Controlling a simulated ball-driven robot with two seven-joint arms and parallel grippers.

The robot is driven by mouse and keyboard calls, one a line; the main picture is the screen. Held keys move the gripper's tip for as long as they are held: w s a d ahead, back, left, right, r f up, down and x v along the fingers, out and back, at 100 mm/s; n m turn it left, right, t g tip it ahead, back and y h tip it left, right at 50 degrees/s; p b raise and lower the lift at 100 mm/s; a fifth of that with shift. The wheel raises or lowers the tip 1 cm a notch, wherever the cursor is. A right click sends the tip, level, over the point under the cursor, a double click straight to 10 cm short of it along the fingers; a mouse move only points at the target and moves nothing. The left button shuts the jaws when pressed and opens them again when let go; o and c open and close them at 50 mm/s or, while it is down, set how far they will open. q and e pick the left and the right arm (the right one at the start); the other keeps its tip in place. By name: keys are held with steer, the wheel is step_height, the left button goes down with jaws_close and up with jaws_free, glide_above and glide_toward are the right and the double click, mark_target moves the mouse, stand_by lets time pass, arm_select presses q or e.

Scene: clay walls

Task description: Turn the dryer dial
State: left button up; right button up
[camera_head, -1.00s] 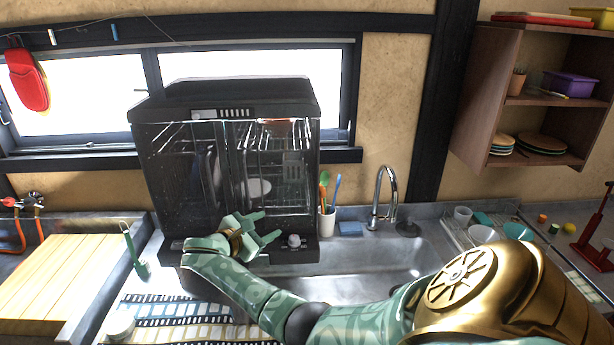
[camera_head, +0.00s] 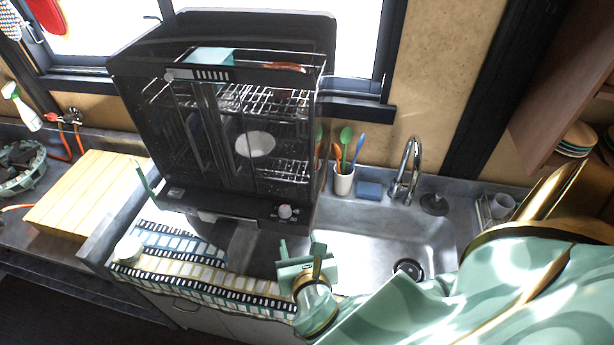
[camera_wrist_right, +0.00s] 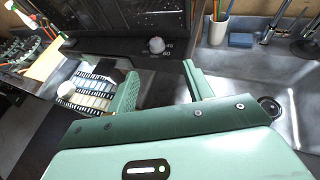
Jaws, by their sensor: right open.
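My left gripper is not in view.
The sink (camera_head: 390,240) and faucet (camera_head: 408,165) lie right of the dryer. A cup of utensils (camera_head: 343,180) and a blue sponge (camera_head: 370,190) stand behind the sink. A patterned cloth (camera_head: 175,262) and wooden board (camera_head: 85,195) lie to the left.

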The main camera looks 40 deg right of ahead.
glide_toward(285, 211)
steer(key=b+x, duration=0.1)
steer(key=x, duration=0.7)
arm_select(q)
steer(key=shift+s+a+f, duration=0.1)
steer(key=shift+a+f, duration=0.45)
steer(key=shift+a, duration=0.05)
arm_select(e)
steer(key=shift+w+d+f, duration=0.2)
steer(key=shift+w+d, duration=0.1)
steer(key=shift+w, duration=0.2)
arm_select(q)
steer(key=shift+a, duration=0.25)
arm_select(e)
steer(key=c, duration=0.9)
